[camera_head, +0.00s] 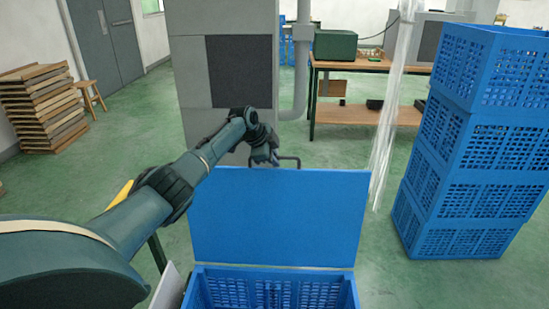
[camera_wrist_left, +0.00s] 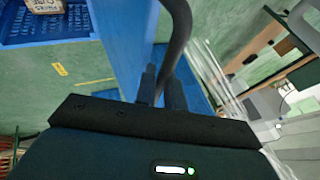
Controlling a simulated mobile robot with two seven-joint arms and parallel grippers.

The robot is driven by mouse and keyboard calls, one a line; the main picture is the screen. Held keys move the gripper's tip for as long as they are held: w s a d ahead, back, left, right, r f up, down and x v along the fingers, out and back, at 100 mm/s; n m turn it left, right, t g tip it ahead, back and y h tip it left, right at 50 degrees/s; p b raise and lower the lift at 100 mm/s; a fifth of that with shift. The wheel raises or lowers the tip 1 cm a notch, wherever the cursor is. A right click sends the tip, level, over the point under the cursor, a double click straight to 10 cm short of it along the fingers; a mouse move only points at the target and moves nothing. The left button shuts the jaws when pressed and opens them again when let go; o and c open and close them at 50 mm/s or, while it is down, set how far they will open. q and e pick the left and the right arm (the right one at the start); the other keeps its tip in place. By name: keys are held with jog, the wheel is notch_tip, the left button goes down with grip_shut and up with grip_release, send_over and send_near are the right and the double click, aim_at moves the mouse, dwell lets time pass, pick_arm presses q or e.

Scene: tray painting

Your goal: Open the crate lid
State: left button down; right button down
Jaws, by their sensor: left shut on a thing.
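The blue crate (camera_head: 352,292) stands at the bottom middle of the head view, its open top and slatted inside wall showing. Its flat blue lid (camera_head: 280,218) stands raised, about upright, along the crate's far edge. The lid also shows in the left wrist view (camera_wrist_left: 122,35). A dark bar handle (camera_head: 298,160) is at the lid's top edge. My left gripper (camera_head: 272,160) is shut on this handle, partly hidden behind the lid's edge. In the left wrist view the fingers (camera_wrist_left: 162,90) close around the curved handle (camera_wrist_left: 178,35). My right gripper is not in view.
A tall stack of blue crates (camera_head: 470,150) stands to the right, with hanging clear plastic strips (camera_head: 390,110) beside it. A grey pillar (camera_head: 190,75) is behind the lid. A workbench (camera_head: 360,66) stands at the back. Green floor is free on the left and between lid and stack.

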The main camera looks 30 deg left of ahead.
pick_arm(q)
jog(key=shift+w+a+f, duration=0.1)
jog(key=shift+w+f, duration=0.05)
jog(key=shift+w, duration=0.05)
dwell(0.3)
jog(key=c, duration=1.5)
grip_release()
jog(key=shift+s, duration=0.1)
jog(key=shift+s+a+r, duration=0.1)
jog(key=shift+s+r, duration=0.15)
jog(key=shift+r, duration=0.15)
jog(key=v, duration=1.2)
jog(key=shift+r, duration=0.35)
